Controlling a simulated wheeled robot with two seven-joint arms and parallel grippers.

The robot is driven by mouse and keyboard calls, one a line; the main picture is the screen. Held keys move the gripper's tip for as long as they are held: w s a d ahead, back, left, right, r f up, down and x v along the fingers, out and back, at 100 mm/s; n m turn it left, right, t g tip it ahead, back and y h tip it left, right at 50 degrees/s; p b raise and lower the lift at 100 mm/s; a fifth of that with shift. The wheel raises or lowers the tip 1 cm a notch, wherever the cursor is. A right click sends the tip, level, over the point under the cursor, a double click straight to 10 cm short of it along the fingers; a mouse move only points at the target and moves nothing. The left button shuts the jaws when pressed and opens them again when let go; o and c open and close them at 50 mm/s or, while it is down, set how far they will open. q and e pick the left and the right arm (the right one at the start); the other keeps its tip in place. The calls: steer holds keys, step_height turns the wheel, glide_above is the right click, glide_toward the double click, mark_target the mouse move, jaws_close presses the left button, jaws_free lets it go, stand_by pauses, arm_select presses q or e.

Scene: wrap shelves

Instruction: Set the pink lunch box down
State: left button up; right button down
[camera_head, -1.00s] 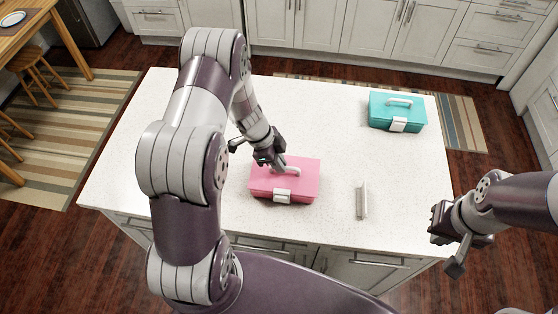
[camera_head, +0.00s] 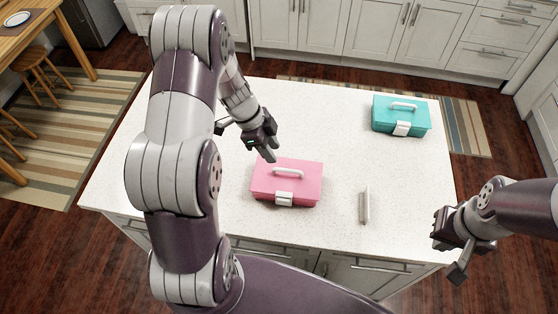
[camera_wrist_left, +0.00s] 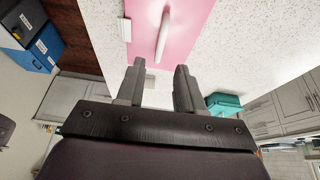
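The pink lunch box (camera_head: 287,184) rests upright on the white countertop, its white handle raised and its white latch facing me. In the left wrist view the pink lunch box (camera_wrist_left: 192,20) lies just beyond the fingertips, with the handle in sight. My left gripper (camera_head: 268,155) is just behind and left of the handle, apart from it. In the left wrist view my left gripper (camera_wrist_left: 160,68) shows two parted fingers with nothing between them. My right gripper (camera_head: 447,256) is empty, fingers apart, beyond the countertop's right front corner.
The white countertop (camera_head: 330,130) has wide free room around the pink box. A teal lunch box (camera_head: 400,118) stands at the back right. A thin upright pale metal piece (camera_head: 364,206) stands right of the pink box. Blue boxes (camera_wrist_left: 35,45) show in the left wrist view.

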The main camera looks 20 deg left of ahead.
arm_select(q)
steer(key=w+d+r+n+t+y, duration=0.1)
steer(key=w+r+n+t+y, duration=0.1)
steer(key=w+r+n+t, duration=0.6)
steer(key=s+d+n+g+y, duration=0.1)
steer(key=s+d+n+g, duration=0.1)
steer(key=s, duration=0.8)
steer(key=s+d+r+n+g+y, duration=0.1)
steer(key=s+n+g, duration=0.3)
steer(key=s, duration=0.7)
steer(key=shift+d+r+n+g, duration=0.2)
steer(key=shift+d+n+g, duration=0.2)
steer(key=shift+d+g, duration=0.45)
